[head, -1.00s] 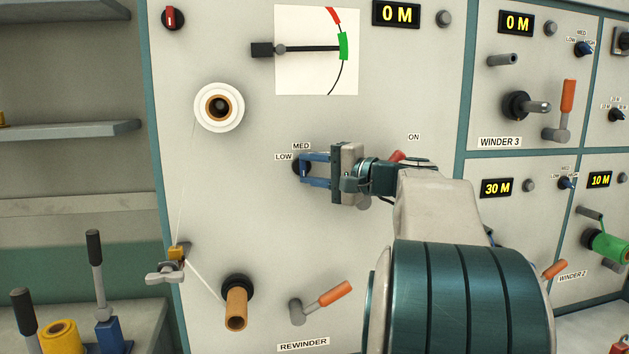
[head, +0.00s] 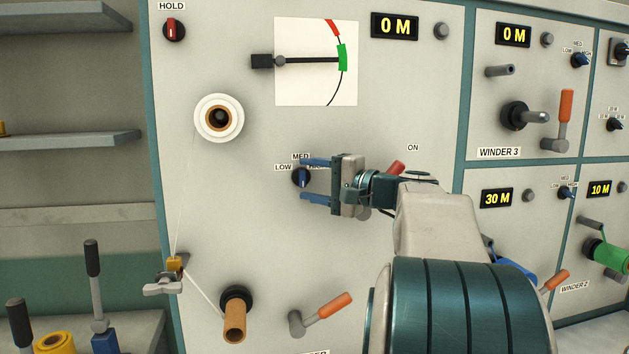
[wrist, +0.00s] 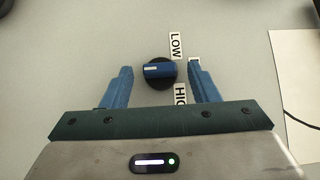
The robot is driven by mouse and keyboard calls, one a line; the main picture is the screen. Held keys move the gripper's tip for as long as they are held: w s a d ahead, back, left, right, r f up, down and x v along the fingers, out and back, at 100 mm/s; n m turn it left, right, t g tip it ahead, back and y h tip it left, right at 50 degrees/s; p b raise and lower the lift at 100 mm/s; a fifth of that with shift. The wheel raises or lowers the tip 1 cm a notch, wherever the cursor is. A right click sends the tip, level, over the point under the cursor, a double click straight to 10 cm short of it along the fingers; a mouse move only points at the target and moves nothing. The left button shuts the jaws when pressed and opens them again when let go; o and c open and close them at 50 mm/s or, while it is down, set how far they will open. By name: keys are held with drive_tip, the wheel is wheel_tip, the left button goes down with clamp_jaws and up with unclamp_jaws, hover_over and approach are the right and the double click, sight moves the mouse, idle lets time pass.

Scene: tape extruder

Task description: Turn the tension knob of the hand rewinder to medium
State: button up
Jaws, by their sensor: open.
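The tension knob (head: 302,178) is a black disc with a blue grip bar, below the MED label and between LOW and HIGH on the rewinder panel. In the head view its bar stands about upright, in line with MED. In the wrist view the knob (wrist: 160,72) has its bar lying across, from finger to finger, with a pale mark towards its left end. My gripper (head: 304,180) is open, with one finger above and one below the knob. In the wrist view the gripper (wrist: 161,70) shows a gap on both sides. A finger mostly hides the MED label there.
The rewinder crank with orange handle (head: 322,314) is below, and a red-handled lever (head: 396,169) is behind my wrist near ON. A white roll (head: 218,118) and a tension gauge (head: 316,62) sit above. The panel left of the knob is clear.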

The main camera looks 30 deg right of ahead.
drive_tip(key=b+v, duration=0.1)
drive_tip(key=v, duration=1.2)
drive_tip(key=shift+s+d, duration=0.2)
drive_tip(key=shift+s, duration=0.15)
drive_tip(key=a+f+n+g+h+p, duration=0.1)
drive_tip(key=a+f+n+g+p, duration=0.25)
drive_tip(key=a+f+g, duration=0.8)
drive_tip(key=s+a+f+n+g+h+p, duration=0.1)
drive_tip(key=s+a+f+n+h+p, duration=0.4)
drive_tip(key=s+a+f, duration=0.7)
drive_tip(key=f+n+h, duration=0.1)
drive_tip(key=n+h, duration=0.1)
drive_tip(key=n, duration=0.1)
drive_tip(key=shift+s+a+f+h+p, duration=0.15)
drive_tip(key=shift+s+f+h+p, duration=0.05)
drive_tip(key=shift+s+h+p, duration=0.2)
